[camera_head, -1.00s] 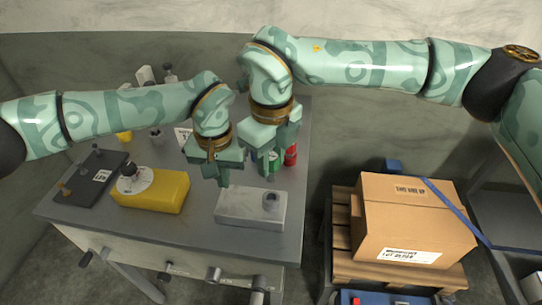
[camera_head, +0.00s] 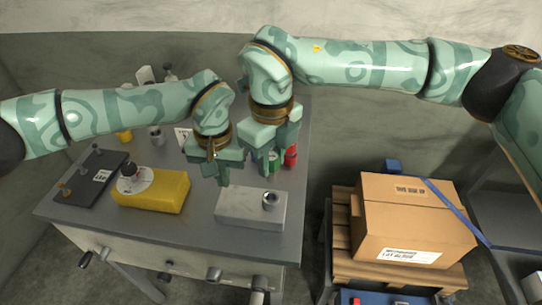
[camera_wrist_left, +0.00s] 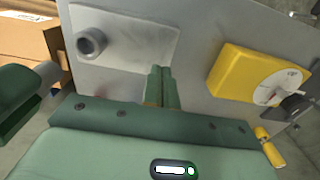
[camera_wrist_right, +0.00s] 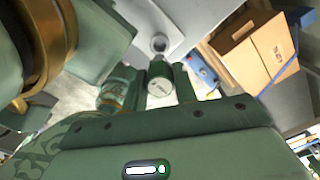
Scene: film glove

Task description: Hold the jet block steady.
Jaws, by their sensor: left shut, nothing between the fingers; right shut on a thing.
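The jet block appears to be the pale grey block (camera_head: 240,210) on the table, with a round metal socket (camera_head: 270,200) on its right end. It also shows in the left wrist view (camera_wrist_left: 135,45). My left gripper (camera_head: 223,180) is shut and empty, its fingertips close to the block's back left edge. I cannot tell whether they touch it. My right gripper (camera_head: 262,168) is shut behind the block. In the right wrist view, a green cylinder with a pale round end (camera_wrist_right: 160,88) sits between its fingers. The head view mostly hides this cylinder.
A yellow block (camera_head: 165,192) with a white dial stands left of the jet block, and a dark plate (camera_head: 85,188) lies further left. A red can (camera_head: 291,156) stands close behind my right gripper. A cardboard box (camera_head: 410,220) on a wooden pallet is right of the table.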

